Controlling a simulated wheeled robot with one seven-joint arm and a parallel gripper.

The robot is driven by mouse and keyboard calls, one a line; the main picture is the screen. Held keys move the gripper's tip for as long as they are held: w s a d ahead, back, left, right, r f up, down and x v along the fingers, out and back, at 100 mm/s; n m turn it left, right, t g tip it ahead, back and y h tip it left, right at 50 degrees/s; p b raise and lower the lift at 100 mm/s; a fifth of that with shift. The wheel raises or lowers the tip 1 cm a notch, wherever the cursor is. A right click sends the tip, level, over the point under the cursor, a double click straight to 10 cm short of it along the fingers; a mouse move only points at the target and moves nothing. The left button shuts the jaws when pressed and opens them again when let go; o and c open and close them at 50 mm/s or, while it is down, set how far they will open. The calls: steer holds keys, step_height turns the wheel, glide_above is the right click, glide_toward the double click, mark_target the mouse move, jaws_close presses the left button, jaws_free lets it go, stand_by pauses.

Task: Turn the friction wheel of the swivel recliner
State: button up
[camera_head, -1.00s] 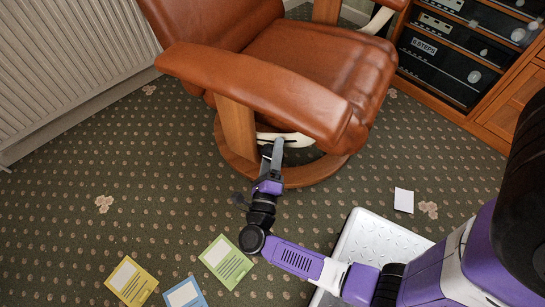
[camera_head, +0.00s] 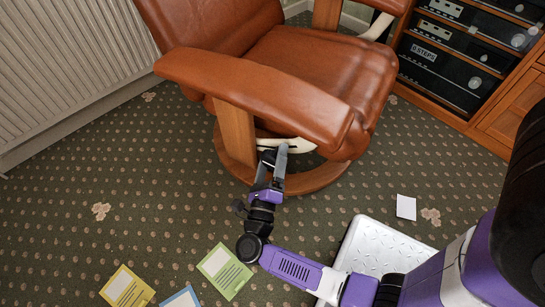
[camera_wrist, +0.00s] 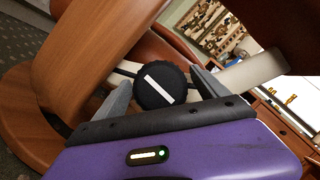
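The swivel recliner (camera_head: 265,85) has brown leather and a round wooden base, and it fills the upper middle of the head view. Its friction wheel (camera_wrist: 163,85) is a round black knob with a slanted white stripe, beside the wooden upright (camera_wrist: 85,50) in the wrist view. In the head view I cannot make the wheel out below the armrest. My gripper (camera_head: 275,158) reaches under the near armrest. In the wrist view its grey fingers (camera_wrist: 161,84) are spread, one on each side of the wheel. I see no clear grip on it.
A white textured step (camera_head: 375,250) stands on the patterned carpet at lower right. Yellow (camera_head: 127,288), green (camera_head: 224,270) and blue (camera_head: 183,299) cards lie in front, with a white card (camera_head: 406,207) at right. A radiator (camera_head: 70,65) is left, an equipment cabinet (camera_head: 465,60) right.

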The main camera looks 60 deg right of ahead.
mark_target(271, 166)
steer(key=shift+a, duration=0.1)
steer(key=p+v, duration=0.1)
steer(key=v, duration=0.6)
steer(key=shift+s+a+f, duration=0.15)
steer(key=shift+a, duration=0.1)
stand_by(0.5)
